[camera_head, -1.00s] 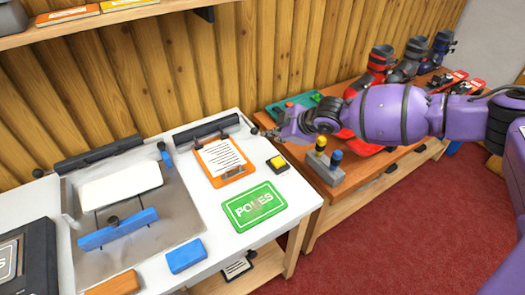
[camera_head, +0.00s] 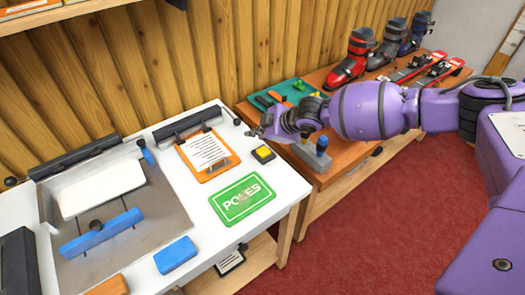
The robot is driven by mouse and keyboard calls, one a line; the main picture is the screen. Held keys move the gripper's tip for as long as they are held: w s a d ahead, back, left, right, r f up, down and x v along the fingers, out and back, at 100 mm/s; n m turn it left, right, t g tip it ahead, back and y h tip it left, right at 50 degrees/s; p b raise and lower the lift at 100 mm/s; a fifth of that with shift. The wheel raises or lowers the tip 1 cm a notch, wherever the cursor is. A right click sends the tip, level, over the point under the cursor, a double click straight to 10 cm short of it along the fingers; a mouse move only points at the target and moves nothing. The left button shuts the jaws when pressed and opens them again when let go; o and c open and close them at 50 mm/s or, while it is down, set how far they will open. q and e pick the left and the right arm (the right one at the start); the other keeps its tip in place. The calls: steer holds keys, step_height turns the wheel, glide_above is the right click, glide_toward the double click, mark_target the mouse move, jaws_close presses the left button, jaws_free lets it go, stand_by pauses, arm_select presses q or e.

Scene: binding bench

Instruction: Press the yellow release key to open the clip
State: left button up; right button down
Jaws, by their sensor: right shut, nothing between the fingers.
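The yellow release key (camera_head: 263,152) is a small yellow button on a dark base on the white bench. It lies just right of an orange clipboard (camera_head: 216,169) that holds a lined white sheet. A long black clip bar (camera_head: 188,124) lies behind the clipboard; whether it is open is too small to tell. My right gripper (camera_head: 254,134) is shut and empty, a little behind and above the key in the picture. It looks apart from the key. The key's top is in clear view. My left gripper is not in view.
A green POLES card (camera_head: 242,199) lies in front of the key. A blue block (camera_head: 175,255) and a metal press plate (camera_head: 170,213) are to the left. Right of the bench, a wooden table (camera_head: 335,166) bears a green tray (camera_head: 285,92), knobs and ski boots.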

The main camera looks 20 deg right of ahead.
mark_target(259, 153)
steer(key=shift+f+b, duration=0.4)
steer(key=shift+f, duration=1.5)
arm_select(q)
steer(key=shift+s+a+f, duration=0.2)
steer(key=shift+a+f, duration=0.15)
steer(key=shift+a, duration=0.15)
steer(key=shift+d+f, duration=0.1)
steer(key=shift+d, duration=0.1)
arm_select(e)
steer(key=shift+f, duration=0.15)
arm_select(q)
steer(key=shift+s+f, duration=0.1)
arm_select(e)
steer(key=shift+f, duration=0.3)
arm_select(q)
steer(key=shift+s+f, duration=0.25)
arm_select(e)
steer(key=shift+f, duration=0.7)
steer(key=shift+r, duration=1.15)
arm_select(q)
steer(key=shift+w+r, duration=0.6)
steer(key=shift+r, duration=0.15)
